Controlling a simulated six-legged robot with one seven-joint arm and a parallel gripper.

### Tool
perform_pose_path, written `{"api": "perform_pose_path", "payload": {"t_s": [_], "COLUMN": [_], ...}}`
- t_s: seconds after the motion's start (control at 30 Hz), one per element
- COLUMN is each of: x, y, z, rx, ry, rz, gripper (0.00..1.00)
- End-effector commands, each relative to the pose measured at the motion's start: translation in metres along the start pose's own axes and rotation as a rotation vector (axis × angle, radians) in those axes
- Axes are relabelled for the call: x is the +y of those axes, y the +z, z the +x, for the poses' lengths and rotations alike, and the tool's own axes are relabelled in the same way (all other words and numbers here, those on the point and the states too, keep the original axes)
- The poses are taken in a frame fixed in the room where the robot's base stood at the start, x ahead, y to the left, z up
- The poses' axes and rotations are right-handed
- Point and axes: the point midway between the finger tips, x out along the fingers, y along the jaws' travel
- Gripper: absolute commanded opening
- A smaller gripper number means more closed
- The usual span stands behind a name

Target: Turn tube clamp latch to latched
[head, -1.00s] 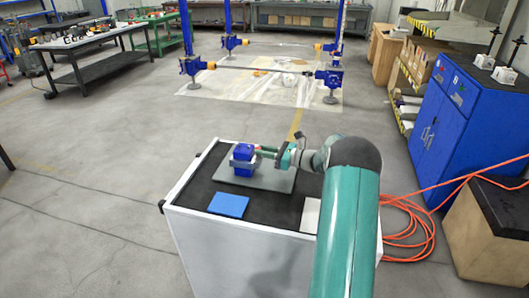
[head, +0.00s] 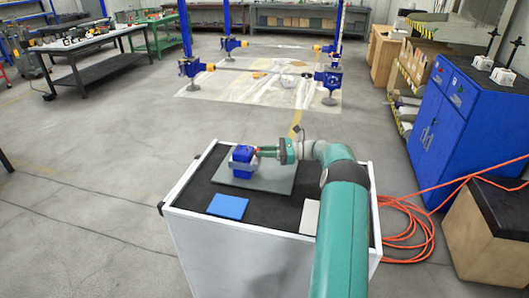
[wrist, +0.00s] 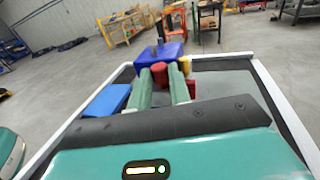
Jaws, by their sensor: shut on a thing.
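The tube clamp (head: 242,159) is a blue block with a grey part, standing on a grey plate on the cart top. In the wrist view, the blue block (wrist: 160,52) lies just beyond my fingertips. My gripper (head: 260,152) reaches it from the right in the head view. Its two green fingers (wrist: 160,74) are shut on a red knob (wrist: 159,70), which looks like the latch handle. A second red piece (wrist: 190,88) shows beside the right finger, with a yellow piece (wrist: 184,63) near it. The latch's exact angle is hard to tell.
The grey plate (head: 268,182) lies on the black cart top (head: 200,190). A blue pad (head: 228,206) and a pale pad (head: 310,217) lie nearer. An orange hose (head: 415,240) coils on the floor to the right. A blue cabinet (head: 445,125) stands beyond it.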

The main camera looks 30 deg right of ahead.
Motion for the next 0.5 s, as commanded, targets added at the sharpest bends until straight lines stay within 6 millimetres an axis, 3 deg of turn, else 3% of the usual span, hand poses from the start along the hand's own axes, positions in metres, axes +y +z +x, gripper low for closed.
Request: {"api": "perform_pose_path", "payload": {"t_s": [0.17, 0.2, 0.3, 0.5], "x": [0.0001, 0.0001, 0.0001, 0.0], "y": [-0.0001, -0.0001, -0.0001, 0.0], "z": [-0.0009, -0.0008, -0.0007, -0.0003], "rx": [0.001, 0.001, 0.001, 0.0], "ry": [-0.001, -0.001, -0.001, -0.001], "rz": [0.0, 0.0, 0.0, 0.0], "gripper": [0.0, 0.23, 0.41, 0.41]}}
